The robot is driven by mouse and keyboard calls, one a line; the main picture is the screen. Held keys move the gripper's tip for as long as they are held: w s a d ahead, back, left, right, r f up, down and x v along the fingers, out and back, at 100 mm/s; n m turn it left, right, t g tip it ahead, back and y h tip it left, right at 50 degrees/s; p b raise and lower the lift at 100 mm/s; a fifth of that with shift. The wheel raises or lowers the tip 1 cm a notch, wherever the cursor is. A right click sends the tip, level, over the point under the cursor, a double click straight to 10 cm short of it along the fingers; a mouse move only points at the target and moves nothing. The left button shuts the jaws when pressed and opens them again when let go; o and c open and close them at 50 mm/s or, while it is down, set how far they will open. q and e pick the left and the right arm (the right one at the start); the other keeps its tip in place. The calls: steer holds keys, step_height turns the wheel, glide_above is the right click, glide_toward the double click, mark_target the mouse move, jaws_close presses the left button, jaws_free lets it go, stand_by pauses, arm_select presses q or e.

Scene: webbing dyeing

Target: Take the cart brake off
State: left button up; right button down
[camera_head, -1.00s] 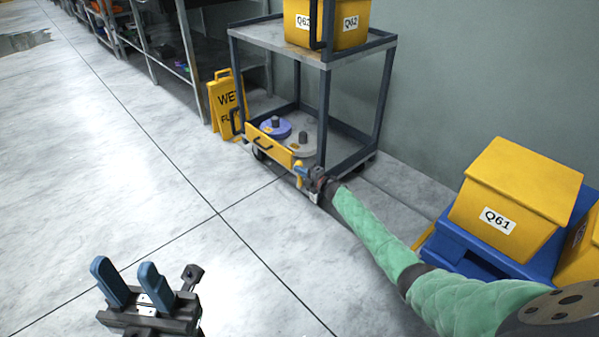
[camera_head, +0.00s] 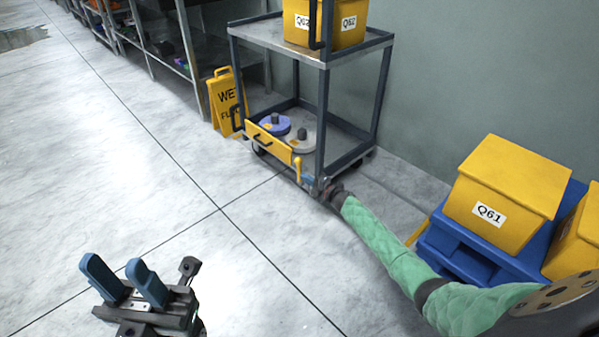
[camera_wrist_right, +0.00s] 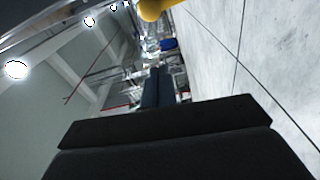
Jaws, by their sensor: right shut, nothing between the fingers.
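The grey-framed cart (camera_head: 322,125) stands against the wall. A yellow lever (camera_head: 297,168), which looks like the brake, hangs at the front corner of its lower shelf, beside a yellow front panel (camera_head: 268,144). My right gripper (camera_head: 308,181) is low at this corner, just below the lever; whether they touch I cannot tell. In the right wrist view its blue fingers (camera_wrist_right: 156,88) are together and empty, and a rounded yellow part (camera_wrist_right: 150,9) shows at the top edge. My left gripper (camera_head: 122,280) is open and empty over the floor at lower left.
A yellow wet-floor sign (camera_head: 226,102) stands left of the cart. Yellow bins, one marked Q61 (camera_head: 505,195), sit on a blue base (camera_head: 450,255) at right. Two spools (camera_head: 301,140) lie on the lower shelf. The floor (camera_head: 130,190) in front is clear.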

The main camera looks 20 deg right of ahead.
steer(key=shift+p+v, duration=0.35)
steer(key=shift+v, duration=1.65)
